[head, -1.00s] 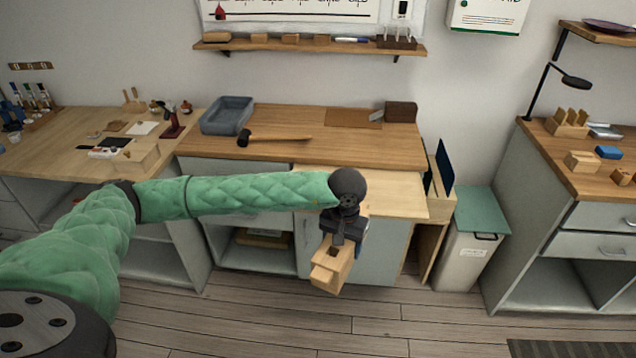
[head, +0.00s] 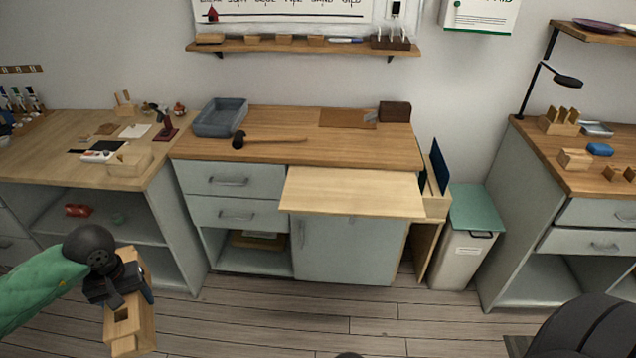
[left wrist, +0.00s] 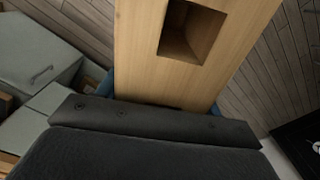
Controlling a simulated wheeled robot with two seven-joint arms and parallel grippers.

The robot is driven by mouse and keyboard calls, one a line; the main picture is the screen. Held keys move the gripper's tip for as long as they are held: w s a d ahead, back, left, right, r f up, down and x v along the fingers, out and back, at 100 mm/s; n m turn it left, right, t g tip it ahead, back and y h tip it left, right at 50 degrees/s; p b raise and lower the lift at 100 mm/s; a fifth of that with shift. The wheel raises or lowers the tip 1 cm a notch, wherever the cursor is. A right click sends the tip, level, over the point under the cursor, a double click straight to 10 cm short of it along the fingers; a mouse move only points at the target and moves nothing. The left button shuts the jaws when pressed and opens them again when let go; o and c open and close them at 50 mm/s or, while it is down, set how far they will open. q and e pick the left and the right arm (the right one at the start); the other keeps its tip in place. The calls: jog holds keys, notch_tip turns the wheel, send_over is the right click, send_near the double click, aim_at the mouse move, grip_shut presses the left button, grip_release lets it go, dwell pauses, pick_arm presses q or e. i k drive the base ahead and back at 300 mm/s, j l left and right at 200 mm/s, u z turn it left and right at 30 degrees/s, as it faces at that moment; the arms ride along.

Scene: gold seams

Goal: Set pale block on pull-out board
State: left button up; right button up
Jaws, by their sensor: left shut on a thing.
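The pale block (head: 143,327) is a light wooden piece with a square hole, held in my left gripper (head: 128,292) at the lower left of the head view. In the left wrist view the pale block (left wrist: 150,50) fills the top middle, with blue finger pads at both its sides. My left gripper is shut on it, over the floor and left of the board. The pull-out board (head: 350,192) is a bare, pale wooden slab sticking out from the middle cabinet below the worktop. My right gripper is not in view.
A mallet (head: 270,141) and a grey tray (head: 220,118) lie on the worktop (head: 300,150) above the board. A bin with a green lid (head: 474,208) stands right of the board. The floor in front of the cabinet is clear.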

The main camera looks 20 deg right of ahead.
aim_at(351, 192)
jog(key=l+u, duration=0.15)
jog(key=u, duration=0.25)
jog(key=k+l+u, duration=0.1)
jog(key=u, duration=0.3)
jog(key=k+l+u, duration=0.1)
jog(key=u, duration=0.3)
jog(key=k+l+u, duration=0.1)
jog(key=u, duration=0.25)
jog(key=k+l+u, duration=0.15)
jog(key=u, duration=0.15)
jog(key=k+l+u, duration=0.1)
jog(key=k+u, duration=0.2)
jog(key=k+l+z, duration=0.1)
jog(key=k+z, duration=0.15)
jog(key=z, duration=0.15)
jog(key=k+l+z, duration=0.15)
jog(key=z, duration=0.25)
jog(key=k+l+z, duration=0.1)
jog(key=z, duration=0.3)
jog(key=k+l+z, duration=0.1)
jog(key=z, duration=0.3)
jog(key=k+l+z, duration=0.1)
jog(key=z, duration=0.3)
jog(key=l+z, duration=0.25)
jog(key=z, duration=0.15)
